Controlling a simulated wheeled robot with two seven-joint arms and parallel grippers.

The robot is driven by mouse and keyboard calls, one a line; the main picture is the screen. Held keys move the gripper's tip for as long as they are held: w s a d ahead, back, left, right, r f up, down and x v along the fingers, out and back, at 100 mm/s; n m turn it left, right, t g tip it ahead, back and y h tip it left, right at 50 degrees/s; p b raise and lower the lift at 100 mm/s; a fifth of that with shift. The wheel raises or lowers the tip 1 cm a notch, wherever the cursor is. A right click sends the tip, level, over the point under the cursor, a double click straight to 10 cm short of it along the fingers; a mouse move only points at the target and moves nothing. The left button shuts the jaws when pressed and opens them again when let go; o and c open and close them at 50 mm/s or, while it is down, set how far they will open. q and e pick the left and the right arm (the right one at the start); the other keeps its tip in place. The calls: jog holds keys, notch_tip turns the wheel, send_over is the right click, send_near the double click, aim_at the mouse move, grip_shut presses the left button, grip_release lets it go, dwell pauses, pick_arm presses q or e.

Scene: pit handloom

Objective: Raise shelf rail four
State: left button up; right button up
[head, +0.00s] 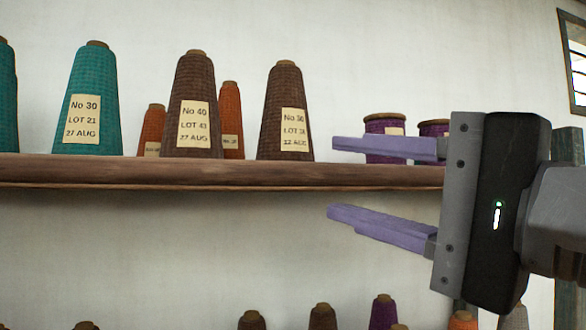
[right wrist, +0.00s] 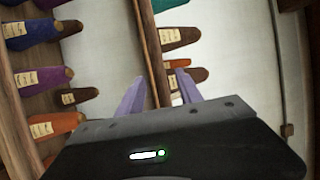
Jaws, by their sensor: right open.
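A brown wooden shelf rail (head: 200,173) runs across the head view with cones of yarn standing behind it. No number shows on it, so I cannot tell if it is rail four. My right gripper (head: 331,178) is open at the right, one purple finger above the rail's level and one below. In the right wrist view the rail (right wrist: 152,50) runs down between the two fingers of the gripper (right wrist: 162,76); whether they touch it I cannot tell. The rail's right end is hidden behind my gripper. My left gripper is in neither view.
Teal (head: 88,85), brown (head: 190,135) and orange (head: 232,100) cones stand on the shelf. Purple spools (head: 385,122) sit right behind the upper finger. Below, cone tops (head: 322,316) show on a lower row. The wall space between is clear.

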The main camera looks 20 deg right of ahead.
aim_at(295, 171)
jog(key=shift+w+a, duration=0.2)
jog(key=shift+w, duration=0.1)
jog(key=shift+w+a+r+p, duration=0.25)
jog(key=shift+w+p, duration=0.15)
jog(key=shift+w, duration=0.15)
jog(key=p+x, duration=0.2)
jog(key=x, duration=0.4)
jog(key=shift+w+f, duration=0.15)
jog(key=shift+f, duration=0.05)
grip_shut()
dwell(0.6)
